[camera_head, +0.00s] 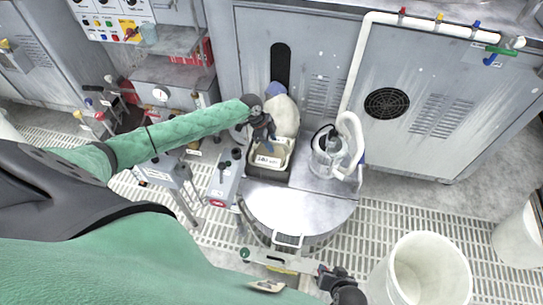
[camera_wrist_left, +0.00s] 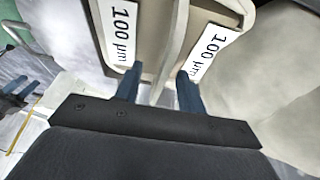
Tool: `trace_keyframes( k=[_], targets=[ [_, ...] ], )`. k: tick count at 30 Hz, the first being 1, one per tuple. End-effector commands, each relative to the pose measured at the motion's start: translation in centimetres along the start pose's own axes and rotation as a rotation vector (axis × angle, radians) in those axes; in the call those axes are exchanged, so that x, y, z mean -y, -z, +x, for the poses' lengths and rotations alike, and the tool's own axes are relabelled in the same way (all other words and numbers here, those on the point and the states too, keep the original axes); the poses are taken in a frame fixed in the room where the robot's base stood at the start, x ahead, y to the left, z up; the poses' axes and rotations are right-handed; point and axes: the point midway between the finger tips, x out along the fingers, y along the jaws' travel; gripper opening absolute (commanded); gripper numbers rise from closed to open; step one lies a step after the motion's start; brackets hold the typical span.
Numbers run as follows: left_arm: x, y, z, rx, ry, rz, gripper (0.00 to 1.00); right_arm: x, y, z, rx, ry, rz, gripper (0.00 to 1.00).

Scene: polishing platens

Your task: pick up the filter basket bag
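A beige filter basket (camera_head: 283,150) with a white label sits in a dark box on the steel platform in the head view. In the left wrist view two labels reading "100 µm" flank a pale upright wall of the basket (camera_wrist_left: 172,40). My left gripper (camera_head: 268,137) is over the basket's back part. Its two blue fingers (camera_wrist_left: 158,90) are apart, with the lower end of the pale wall in view between them; I cannot tell whether they touch it. My right gripper (camera_head: 323,273) is low in the head view, away from the basket; its fingers are too small to read.
A cream rounded bag-like object (camera_head: 285,113) stands right behind the basket. A clear vessel (camera_head: 328,150) with a white hose stands to its right. A grey box (camera_head: 224,180) is at left, a white bucket (camera_head: 425,268) at lower right. Grey cabinets close the back.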

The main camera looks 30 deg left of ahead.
Motion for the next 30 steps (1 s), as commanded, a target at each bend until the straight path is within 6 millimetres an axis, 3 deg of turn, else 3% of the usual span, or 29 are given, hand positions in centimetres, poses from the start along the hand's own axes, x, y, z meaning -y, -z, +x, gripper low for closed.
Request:
trace_keyframes(
  k=[6,12,18,30],
  targets=[
    [0.0,0.0,2.4,0.001,-0.001,-0.001,0.39,0.2,0.6,-0.7,0.006,0.002,0.000,0.36],
    [0.0,-0.1,2.5,0.001,0.000,-0.001,0.39,0.3,0.6,-0.8,0.005,0.003,-0.001,0.36],
    [0.0,-0.1,2.5,0.001,0.000,-0.001,0.02,0.2,0.4,-0.7,0.007,0.002,-0.001,0.36],
    [0.0,0.0,2.4,0.001,0.000,0.000,0.00,0.2,0.4,-0.7,0.008,0.001,0.000,0.36]
  ],
)
